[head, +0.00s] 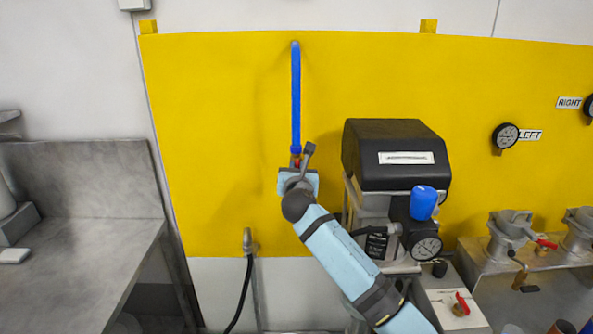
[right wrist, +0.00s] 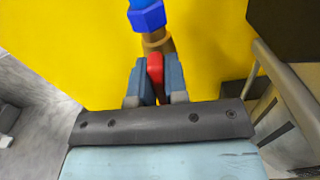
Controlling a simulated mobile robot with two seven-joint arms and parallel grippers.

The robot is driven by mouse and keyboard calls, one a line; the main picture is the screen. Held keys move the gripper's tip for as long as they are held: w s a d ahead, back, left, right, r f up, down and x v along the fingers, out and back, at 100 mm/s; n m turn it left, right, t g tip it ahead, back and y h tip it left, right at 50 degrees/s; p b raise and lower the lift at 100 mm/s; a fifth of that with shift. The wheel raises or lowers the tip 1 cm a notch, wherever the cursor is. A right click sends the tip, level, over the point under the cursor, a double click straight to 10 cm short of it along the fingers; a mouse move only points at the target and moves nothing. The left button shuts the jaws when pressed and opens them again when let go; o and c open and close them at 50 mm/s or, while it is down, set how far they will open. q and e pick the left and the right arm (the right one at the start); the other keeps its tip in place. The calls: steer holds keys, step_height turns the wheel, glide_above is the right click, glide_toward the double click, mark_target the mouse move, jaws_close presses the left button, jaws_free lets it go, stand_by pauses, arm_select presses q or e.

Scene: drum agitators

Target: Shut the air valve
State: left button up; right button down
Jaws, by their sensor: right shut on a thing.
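The air valve has a red handle (right wrist: 155,68) and a brass body (right wrist: 157,42) below a blue hose fitting (right wrist: 148,17) in the right wrist view. In the head view the blue hose (head: 296,100) hangs down the yellow panel, and a bit of the red handle (head: 297,161) shows just above my right gripper. My right gripper (right wrist: 154,82) is shut on the red handle, one finger on each side of it. In the head view the right gripper (head: 297,170) hides most of the valve. My left gripper is not in view.
The yellow panel (head: 210,130) is close behind the valve. A black-topped machine (head: 395,155) with a gauge and blue cap stands right of my gripper. A grey bench (head: 70,270) is at the left. Metal fittings with red handles (head: 510,230) stand at the far right.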

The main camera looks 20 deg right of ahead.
steer(key=m, duration=0.5)
steer(key=shift+d+f, duration=0.1)
steer(key=shift+d, duration=0.1)
steer(key=m, duration=0.1)
steer(key=m+b, duration=0.1)
steer(key=shift+s+d+f+m, duration=0.1)
steer(key=shift+f+m, duration=0.05)
steer(key=shift+m, duration=0.25)
steer(key=m+b, duration=0.1)
steer(key=m, duration=0.2)
steer(key=m+b, duration=0.1)
steer(key=m, duration=0.2)
steer(key=m+b, duration=0.1)
steer(key=m, duration=0.2)
steer(key=shift+d+f, duration=0.15)
steer(key=shift+f, duration=0.2)
steer(key=shift+m, duration=0.3)
steer(key=c, duration=1.1)
jaws_free()
steer(key=shift+c, duration=0.2)
